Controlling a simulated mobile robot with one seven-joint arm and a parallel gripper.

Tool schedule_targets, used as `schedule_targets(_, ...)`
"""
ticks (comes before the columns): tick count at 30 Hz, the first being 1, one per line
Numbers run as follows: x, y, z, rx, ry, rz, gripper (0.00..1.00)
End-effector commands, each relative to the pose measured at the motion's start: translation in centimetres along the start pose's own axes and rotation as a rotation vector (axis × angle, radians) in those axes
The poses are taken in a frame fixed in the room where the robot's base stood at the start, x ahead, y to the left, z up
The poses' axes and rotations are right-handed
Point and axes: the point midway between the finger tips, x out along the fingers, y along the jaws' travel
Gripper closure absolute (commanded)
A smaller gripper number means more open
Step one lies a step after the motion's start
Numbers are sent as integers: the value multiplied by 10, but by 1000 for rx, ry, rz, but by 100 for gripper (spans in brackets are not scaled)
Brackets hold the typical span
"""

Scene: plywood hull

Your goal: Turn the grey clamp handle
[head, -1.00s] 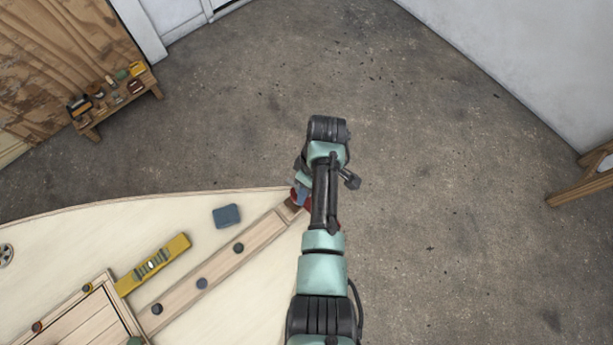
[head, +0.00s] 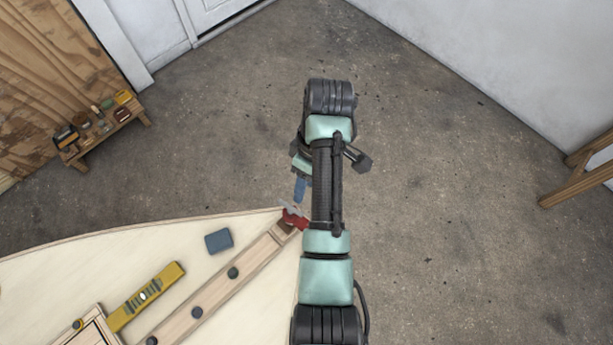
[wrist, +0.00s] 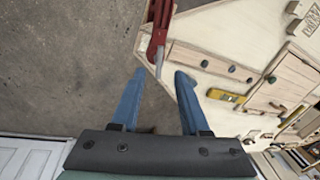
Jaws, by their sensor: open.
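The clamp (wrist: 157,28) is red and sits at the pointed end of the pale plywood hull (wrist: 205,30). Its grey handle (wrist: 160,62) is a thin bar that hangs from the red body toward my fingers in the wrist view. My gripper (wrist: 160,75) is open, with its two blue fingers pointing at the clamp and the handle's end in line with the gap. I cannot tell whether they touch. In the head view the clamp (head: 296,220) is partly hidden by my arm, and one blue finger (head: 300,190) shows just off the hull's tip.
On the hull lie a blue-grey block (head: 219,240), a yellow level (head: 146,296) and a wooden strip (head: 225,283) with dark knobs. A small bench (head: 103,131) with tools stands at the far left. A wooden frame (head: 580,170) stands at the right. The concrete floor between is clear.

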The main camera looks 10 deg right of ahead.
Motion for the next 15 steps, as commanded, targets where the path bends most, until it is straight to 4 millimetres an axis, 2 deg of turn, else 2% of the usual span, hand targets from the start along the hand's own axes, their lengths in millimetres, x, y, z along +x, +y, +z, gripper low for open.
schedule_targets(1,-12,-1,0,0,1,1,55)
schedule_targets(3,-15,-1,0,-1,1,1,55)
schedule_targets(15,-17,0,0,-1,0,1,55)
